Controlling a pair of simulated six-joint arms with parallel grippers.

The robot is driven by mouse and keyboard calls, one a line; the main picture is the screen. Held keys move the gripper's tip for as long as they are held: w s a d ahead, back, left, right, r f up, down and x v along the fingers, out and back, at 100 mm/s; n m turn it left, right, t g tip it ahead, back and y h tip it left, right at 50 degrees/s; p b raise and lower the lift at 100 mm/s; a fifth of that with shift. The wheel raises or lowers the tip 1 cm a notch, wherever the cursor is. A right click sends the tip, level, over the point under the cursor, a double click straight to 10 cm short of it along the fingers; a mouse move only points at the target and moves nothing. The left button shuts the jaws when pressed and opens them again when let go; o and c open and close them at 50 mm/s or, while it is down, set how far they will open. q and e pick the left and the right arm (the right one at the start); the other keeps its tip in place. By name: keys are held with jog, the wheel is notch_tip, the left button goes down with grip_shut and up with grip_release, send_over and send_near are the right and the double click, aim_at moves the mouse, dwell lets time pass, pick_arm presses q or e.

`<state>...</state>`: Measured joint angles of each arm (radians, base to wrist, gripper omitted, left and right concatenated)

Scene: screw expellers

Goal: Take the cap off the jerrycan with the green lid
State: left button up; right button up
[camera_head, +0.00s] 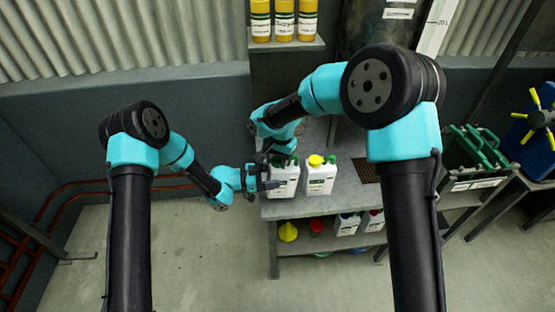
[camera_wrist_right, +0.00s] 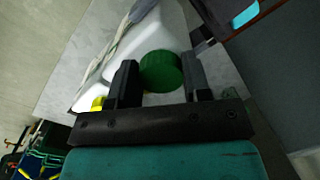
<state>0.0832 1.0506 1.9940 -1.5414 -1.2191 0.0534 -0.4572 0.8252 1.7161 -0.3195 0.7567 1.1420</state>
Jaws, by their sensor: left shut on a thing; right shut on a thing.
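The white jerrycan (camera_head: 284,184) with the green lid stands at the left front of the grey bench; its body also shows in the right wrist view (camera_wrist_right: 160,35). My left gripper (camera_head: 268,184) comes in from the left and is shut on the jerrycan's body. My right gripper (camera_head: 277,160) is above the jerrycan. In the right wrist view the green cap (camera_wrist_right: 161,70) lies between the two dark fingers (camera_wrist_right: 160,80), which are shut on it. I cannot tell whether the cap is still seated on the neck.
A white jerrycan with a yellow lid (camera_head: 320,177) stands close on the right. More small jerrycans (camera_head: 347,223) and a yellow funnel (camera_head: 288,232) are on the lower shelf. Yellow bottles (camera_head: 284,20) stand on a shelf behind. A green crate (camera_head: 472,155) is at right.

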aim_at(280, 160)
pick_arm(q)
jog(key=shift+s+d, duration=0.1)
jog(key=shift+s, duration=0.05)
pick_arm(e)
jog(key=shift+w+d+r, duration=0.15)
jog(key=shift+w+r, duration=0.1)
jog(key=shift+r, duration=0.05)
pick_arm(q)
jog(key=shift+f, duration=0.1)
pick_arm(e)
jog(key=shift+r, duration=0.8)
jog(key=shift+d+r, duration=0.1)
jog(key=shift+r, duration=0.05)
jog(key=shift+s+r, duration=0.1)
jog(key=shift+d+r, duration=0.15)
jog(key=shift+r, duration=1.65)
pick_arm(q)
jog(key=o, duration=1.7)
jog(key=a, duration=0.4)
jog(key=s+a, duration=0.1)
jog(key=a, duration=0.7)
jog(key=shift+s, duration=0.2)
